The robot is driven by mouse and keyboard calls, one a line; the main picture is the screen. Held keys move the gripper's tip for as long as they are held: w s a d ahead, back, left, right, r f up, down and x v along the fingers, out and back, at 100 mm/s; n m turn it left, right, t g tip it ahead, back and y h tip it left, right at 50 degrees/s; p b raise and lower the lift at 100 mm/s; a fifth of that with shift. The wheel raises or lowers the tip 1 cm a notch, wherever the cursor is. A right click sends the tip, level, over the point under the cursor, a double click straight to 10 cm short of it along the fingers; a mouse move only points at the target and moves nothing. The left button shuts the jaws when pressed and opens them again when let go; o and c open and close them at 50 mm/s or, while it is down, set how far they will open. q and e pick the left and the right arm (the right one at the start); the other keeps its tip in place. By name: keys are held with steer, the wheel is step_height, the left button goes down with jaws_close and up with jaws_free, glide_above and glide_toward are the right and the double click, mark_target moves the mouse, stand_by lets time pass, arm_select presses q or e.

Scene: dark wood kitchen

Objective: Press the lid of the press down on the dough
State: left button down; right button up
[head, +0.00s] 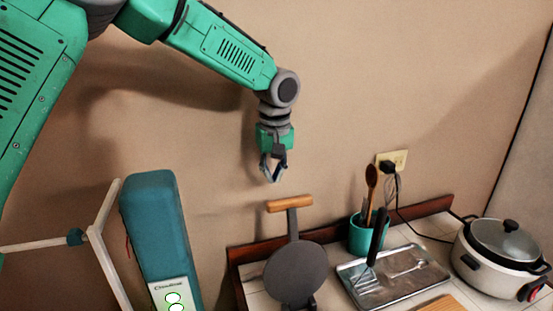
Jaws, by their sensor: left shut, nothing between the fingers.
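The press shows a round dark lid (297,273) raised open, with a wooden bar handle (289,203) at its top end. The lid's face hides the base behind or below it. No dough is visible. My left gripper (272,178) hangs fingers down above and slightly left of the handle, in front of the wall. Its fingers are closed with nothing held, and it appears apart from the handle. My right gripper is not in view.
Right of the press stand a teal utensil pot (362,237), a metal tray (412,270) with utensils, a white cooker (497,262) with a glass lid, and a wooden board edge (443,304). A tall teal object (155,225) and white frame (102,240) stand left.

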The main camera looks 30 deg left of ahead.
arm_select(q)
steer(key=d+f, duration=0.1)
steer(key=s+f+p, duration=0.1)
steer(key=d+f, duration=0.1)
steer(key=shift+s+d+f+p, duration=0.2)
steer(key=shift+s+d+p, duration=0.1)
steer(key=shift+d+p, duration=0.1)
steer(key=shift+a, duration=0.1)
